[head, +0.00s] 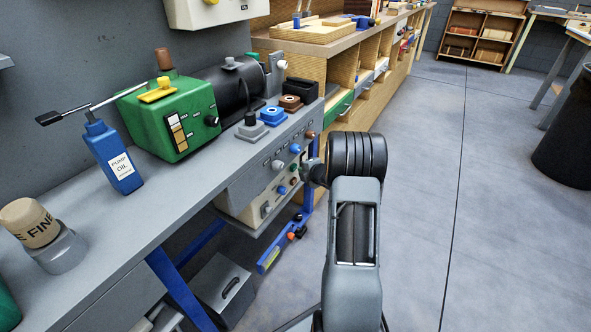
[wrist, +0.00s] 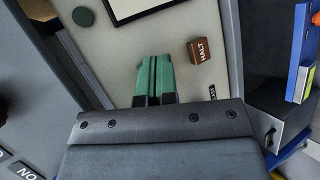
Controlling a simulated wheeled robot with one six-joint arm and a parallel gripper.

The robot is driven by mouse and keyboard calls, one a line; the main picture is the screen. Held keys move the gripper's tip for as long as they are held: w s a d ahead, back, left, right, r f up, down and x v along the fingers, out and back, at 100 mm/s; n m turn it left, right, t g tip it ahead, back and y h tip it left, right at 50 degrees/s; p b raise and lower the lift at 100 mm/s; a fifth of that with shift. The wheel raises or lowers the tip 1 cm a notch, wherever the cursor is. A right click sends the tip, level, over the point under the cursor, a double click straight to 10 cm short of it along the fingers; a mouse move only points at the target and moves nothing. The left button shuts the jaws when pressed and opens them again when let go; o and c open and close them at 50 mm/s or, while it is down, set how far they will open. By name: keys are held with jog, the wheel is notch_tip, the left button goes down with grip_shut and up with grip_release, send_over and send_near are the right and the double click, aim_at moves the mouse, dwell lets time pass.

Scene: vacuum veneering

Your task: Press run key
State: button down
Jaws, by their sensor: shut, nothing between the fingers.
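My gripper (wrist: 155,60) shows in the wrist view with its two green fingers shut together and empty. The fingers point at a cream control panel (wrist: 195,22), and I cannot tell whether the tips touch it. A dark green round button (wrist: 83,16) is at the upper left. No key marked run is readable; one may be hidden behind the fingers. In the head view my wrist hides the fingertips, beside the cream control box (head: 240,208) under the bench.
A dark-framed plate (wrist: 135,8) is on the panel above the fingers. The grey bench (head: 120,235) holds a green pump (head: 172,125), a blue oil bottle (head: 118,165) and blue and brown fittings. A grey toolbox (head: 222,285) stands below.

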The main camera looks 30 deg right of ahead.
jog(key=shift+w+a, duration=0.2)
jog(key=shift+w, duration=0.2)
jog(key=shift+s, duration=0.1)
dwell(0.4)
jog(key=shift+s+d, duration=0.5)
jog(key=shift+s, duration=0.3)
jog(key=shift+s+d, duration=0.45)
jog(key=shift+s, duration=0.45)
jog(key=shift+s+d, duration=0.5)
jog(key=shift+s, duration=0.35)
jog(key=shift+s+d, duration=0.45)
jog(key=shift+s, duration=0.45)
